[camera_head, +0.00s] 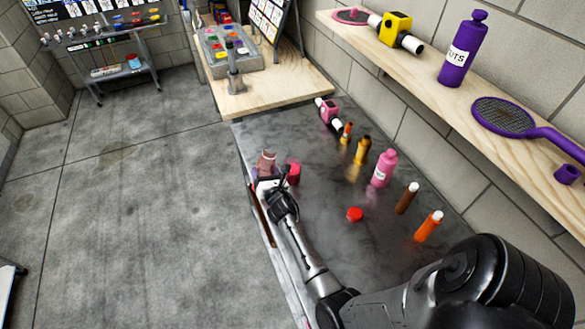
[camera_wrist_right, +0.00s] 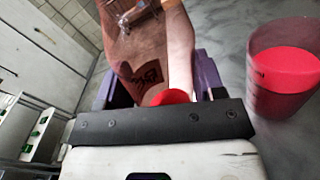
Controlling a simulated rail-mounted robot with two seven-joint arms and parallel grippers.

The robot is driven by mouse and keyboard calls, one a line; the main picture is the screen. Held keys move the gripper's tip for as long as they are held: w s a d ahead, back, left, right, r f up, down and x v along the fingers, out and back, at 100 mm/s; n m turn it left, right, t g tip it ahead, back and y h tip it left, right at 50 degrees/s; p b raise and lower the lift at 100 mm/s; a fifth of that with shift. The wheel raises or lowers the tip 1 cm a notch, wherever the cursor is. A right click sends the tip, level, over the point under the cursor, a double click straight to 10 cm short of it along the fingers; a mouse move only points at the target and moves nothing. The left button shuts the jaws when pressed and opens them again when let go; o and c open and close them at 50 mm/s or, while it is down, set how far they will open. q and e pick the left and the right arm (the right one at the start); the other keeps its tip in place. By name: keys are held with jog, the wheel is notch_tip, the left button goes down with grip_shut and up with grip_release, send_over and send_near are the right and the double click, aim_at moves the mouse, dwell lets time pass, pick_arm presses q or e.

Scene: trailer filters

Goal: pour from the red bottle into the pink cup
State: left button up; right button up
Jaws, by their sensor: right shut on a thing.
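My right gripper (camera_head: 268,181) is shut on a dull reddish-brown bottle, which I take as the red bottle (camera_head: 266,160). It is at the table's left edge. In the right wrist view the bottle (camera_wrist_right: 150,55), with a dark label, sits between the purple fingers (camera_wrist_right: 155,85). Its exact tilt is hard to tell. The pink cup (camera_head: 293,171) stands on the table just right of the bottle. In the right wrist view the cup (camera_wrist_right: 262,95) looks translucent, with a bright red area inside, apart from the bottle. My left gripper is out of view.
On the grey table (camera_head: 310,240) are a red cap (camera_head: 355,214), a pink bottle (camera_head: 383,170), a brown bottle (camera_head: 406,199), an orange bottle (camera_head: 428,227) and smaller items behind. A wooden shelf (camera_head: 430,80) overhangs at the right. Open floor lies left.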

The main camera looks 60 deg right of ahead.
aim_at(266, 168)
jog(key=shift+f+n+b, duration=0.2)
jog(key=shift+n+b, duration=0.35)
jog(key=shift+n, duration=0.95)
jog(key=shift+r, duration=0.15)
notch_tip(266, 168, up, 5)
jog(key=p, duration=0.4)
